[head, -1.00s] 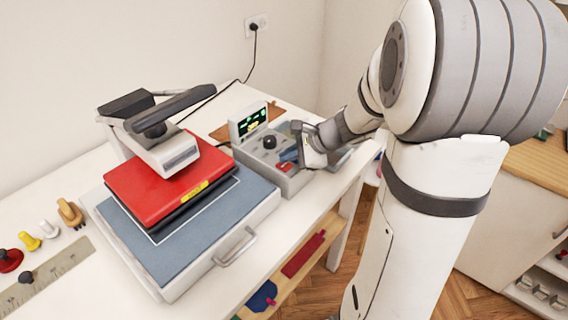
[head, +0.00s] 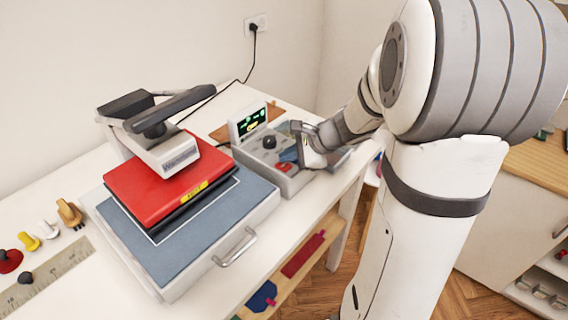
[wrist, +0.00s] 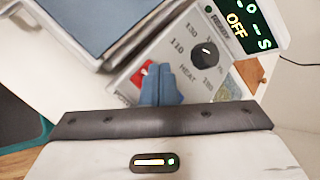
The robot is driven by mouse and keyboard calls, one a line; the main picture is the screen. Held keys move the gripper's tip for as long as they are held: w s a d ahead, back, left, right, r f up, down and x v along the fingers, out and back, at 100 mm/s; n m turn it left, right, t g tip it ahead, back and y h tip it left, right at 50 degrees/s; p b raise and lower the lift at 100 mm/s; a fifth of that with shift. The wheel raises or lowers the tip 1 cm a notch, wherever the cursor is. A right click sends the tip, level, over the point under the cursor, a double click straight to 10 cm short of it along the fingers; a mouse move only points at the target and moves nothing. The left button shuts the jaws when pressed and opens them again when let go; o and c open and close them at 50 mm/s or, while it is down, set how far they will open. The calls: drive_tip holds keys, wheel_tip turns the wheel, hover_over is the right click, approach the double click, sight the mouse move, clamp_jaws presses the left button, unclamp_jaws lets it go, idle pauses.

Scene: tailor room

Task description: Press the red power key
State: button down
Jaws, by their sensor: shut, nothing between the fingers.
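The red power key (wrist: 139,76) is on the sloped top of a grey control box (wrist: 122,88), left of its black heat knob (wrist: 205,52). In the head view the red key (head: 284,167) shows at the box's front edge. My gripper (wrist: 158,68) is shut and empty, its blue fingertips over the panel just right of the key and partly covering it. The head view also shows my gripper (head: 284,157) above the box. I cannot tell whether the tips touch the panel. The display (wrist: 240,20) reads OFF in yellow.
A heat press with a red upper plate (head: 150,185) and blue-grey lower bed (head: 245,195) stands left of the box. A ruler (head: 50,275) and several small stamps lie at far left. A brown board (head: 228,132) lies behind the box.

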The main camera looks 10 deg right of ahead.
sight(288, 166)
drive_tip(key=shift+f, duration=0.1)
drive_tip(key=shift+f+b, duration=0.4)
drive_tip(key=shift+b, duration=0.2)
drive_tip(key=shift+f, duration=0.1)
idle(0.4)
drive_tip(key=shift+r+p, duration=0.3)
drive_tip(key=shift+r, duration=0.3)
drive_tip(key=shift+r, duration=0.1)
wheel_tip(288, 166, up, 6)
drive_tip(key=p, duration=0.4)
idle(0.4)
